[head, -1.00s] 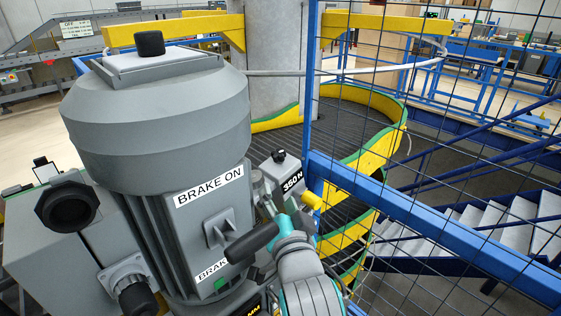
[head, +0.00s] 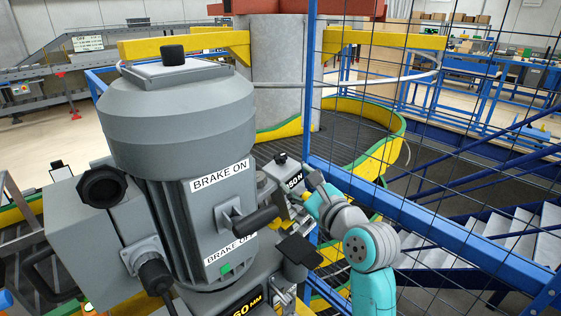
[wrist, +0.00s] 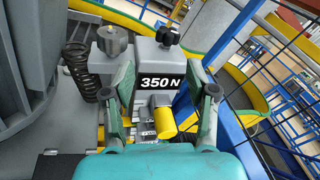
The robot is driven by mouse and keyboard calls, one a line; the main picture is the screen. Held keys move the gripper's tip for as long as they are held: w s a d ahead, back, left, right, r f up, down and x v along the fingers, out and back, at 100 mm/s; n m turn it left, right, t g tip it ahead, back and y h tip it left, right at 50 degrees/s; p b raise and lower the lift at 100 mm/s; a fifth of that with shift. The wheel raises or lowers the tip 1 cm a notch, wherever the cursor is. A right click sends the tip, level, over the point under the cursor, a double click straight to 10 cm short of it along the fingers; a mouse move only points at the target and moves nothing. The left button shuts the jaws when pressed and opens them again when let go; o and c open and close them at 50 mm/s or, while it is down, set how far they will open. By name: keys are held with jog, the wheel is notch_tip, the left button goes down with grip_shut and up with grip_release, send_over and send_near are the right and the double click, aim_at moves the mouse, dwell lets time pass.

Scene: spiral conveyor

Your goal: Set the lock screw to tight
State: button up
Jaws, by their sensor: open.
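A grey block (wrist: 158,72) marked "350 N" stands ahead of my gripper (wrist: 161,80) in the wrist view. A black knob (wrist: 168,33) sits on its top and may be the lock screw; no label confirms this. Its setting cannot be read. The knob (head: 280,158) also shows small in the head view. My gripper is open, with one finger on each side of the block's front and nothing seen held. A yellow cylinder (wrist: 165,122) lies low between the fingers. In the head view my gripper is beside the block, its fingertips partly hidden.
A large grey motor (head: 185,120) labelled "BRAKE ON" stands left, with a black lever (head: 255,220) sticking out. A blue mesh fence (head: 400,205) runs close on the right. A coil spring (wrist: 78,70) and a silver knob (wrist: 113,38) stand left of the block.

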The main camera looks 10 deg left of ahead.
aim_at(283, 160)
jog(key=w+a+m, duration=0.1)
jog(key=w+a, duration=0.1)
jog(key=w, duration=0.1)
jog(key=w+a, duration=0.2)
jog(key=w, duration=0.1)
jog(key=w+a+m, duration=0.1)
jog(key=w+a, duration=0.1)
jog(key=shift+w+r+m, duration=0.3)
jog(key=shift+w+r, duration=0.05)
jog(key=shift+w, duration=0.05)
jog(key=shift+c, duration=0.2)
grip_shut()
